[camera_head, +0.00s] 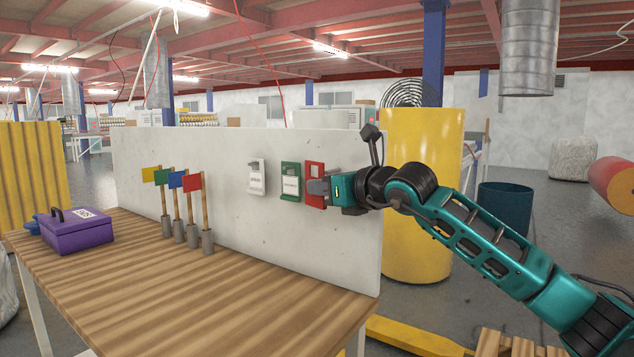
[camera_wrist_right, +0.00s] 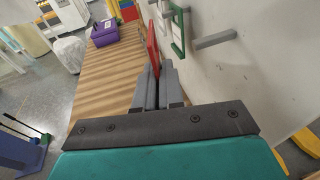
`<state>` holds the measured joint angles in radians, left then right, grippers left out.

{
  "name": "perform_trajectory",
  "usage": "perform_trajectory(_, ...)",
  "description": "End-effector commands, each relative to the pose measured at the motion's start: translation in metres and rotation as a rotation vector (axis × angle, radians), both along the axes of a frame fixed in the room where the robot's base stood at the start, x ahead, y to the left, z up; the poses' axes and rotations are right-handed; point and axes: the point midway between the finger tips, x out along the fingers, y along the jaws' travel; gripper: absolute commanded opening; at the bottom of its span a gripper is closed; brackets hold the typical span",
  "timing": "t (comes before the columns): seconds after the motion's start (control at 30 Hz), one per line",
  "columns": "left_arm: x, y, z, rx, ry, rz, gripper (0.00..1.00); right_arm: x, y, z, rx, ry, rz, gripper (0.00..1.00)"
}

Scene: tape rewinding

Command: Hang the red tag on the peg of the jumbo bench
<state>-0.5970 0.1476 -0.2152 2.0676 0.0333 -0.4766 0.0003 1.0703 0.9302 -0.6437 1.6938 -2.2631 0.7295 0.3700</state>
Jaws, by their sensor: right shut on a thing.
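The red tag (camera_head: 309,172) is held upright by my right gripper (camera_head: 318,188) in front of the white board (camera_head: 220,150) at the back of the bench. In the wrist view the red tag (camera_wrist_right: 152,48) sits between the shut fingers (camera_wrist_right: 157,78), apart from the board. A bare grey peg (camera_wrist_right: 215,39) sticks out of the board to the right of the tag there. A green tag (camera_head: 291,187) and a white tag (camera_head: 257,180) are on the board to the left; the green tag (camera_wrist_right: 178,32) also shows in the wrist view. My left gripper is out of view.
The wooden bench top (camera_head: 230,290) carries a purple box (camera_head: 78,236) at the left and several small coloured flags (camera_head: 192,183) in grey stands. Its front middle is clear. A yellow cylinder (camera_head: 420,240) stands behind my right arm.

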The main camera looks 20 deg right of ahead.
Motion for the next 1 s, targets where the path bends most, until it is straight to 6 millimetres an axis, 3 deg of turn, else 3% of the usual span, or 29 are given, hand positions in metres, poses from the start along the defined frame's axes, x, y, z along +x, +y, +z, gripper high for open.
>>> perform_trajectory(0.83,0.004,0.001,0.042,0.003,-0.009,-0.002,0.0,0.025,-0.045,-0.002,0.003,0.001,-0.002,0.0)
perform_trajectory(1.0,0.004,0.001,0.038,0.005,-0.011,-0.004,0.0,0.029,-0.05,-0.01,0.002,0.0,-0.001,0.0)
